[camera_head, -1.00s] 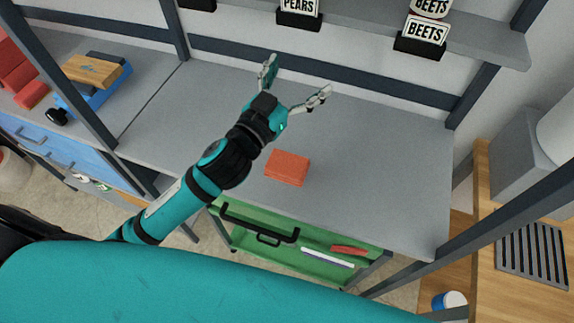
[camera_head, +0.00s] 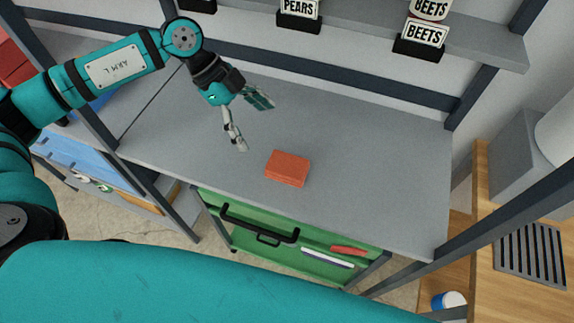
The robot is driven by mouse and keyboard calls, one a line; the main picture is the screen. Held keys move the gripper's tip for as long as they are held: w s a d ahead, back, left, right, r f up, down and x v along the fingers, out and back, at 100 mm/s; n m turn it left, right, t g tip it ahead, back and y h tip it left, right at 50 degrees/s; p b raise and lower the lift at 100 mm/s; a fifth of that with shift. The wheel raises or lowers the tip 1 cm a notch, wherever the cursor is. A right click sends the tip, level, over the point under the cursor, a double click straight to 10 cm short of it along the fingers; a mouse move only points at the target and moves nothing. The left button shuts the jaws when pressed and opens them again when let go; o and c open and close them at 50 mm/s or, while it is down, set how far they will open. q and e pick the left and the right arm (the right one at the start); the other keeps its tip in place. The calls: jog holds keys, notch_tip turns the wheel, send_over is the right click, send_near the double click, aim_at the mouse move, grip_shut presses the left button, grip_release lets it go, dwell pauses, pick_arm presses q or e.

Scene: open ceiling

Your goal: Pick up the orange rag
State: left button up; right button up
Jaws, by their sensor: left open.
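The orange rag (camera_head: 288,168) is a small, flat, folded red-orange block shape. It lies on the grey worktop (camera_head: 390,185) near its front edge. My left gripper (camera_head: 256,124) is open and empty above the worktop, to the upper left of the rag and apart from it. Its two fingers point down and to the right, toward the rag's side. My right gripper is not in view.
A green drawer unit (camera_head: 280,248) with a dark handle stands under the worktop's front. A shelf (camera_head: 480,50) with labelled signs runs along the back. A dark upright post (camera_head: 500,220) is at right. The worktop right of the rag is clear.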

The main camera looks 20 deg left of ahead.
pick_arm(q)
jog(key=p, duration=0.2)
send_near(287, 164)
jog(key=x, duration=0.5)
jog(key=shift+s+d+r, duration=0.2)
jog(key=shift+d+r, duration=0.05)
jog(key=shift+d, duration=0.05)
jog(key=p+x, duration=0.1)
jog(key=x, duration=0.1)
jog(key=p+x, duration=0.1)
jog(key=x, duration=0.2)
jog(key=shift+w+a+f, duration=0.15)
jog(key=shift+a+f, duration=0.05)
jog(key=shift+a, duration=0.1)
jog(key=shift+d+f, duration=0.1)
jog(key=shift+f, duration=0.1)
jog(key=c, duration=1.3)
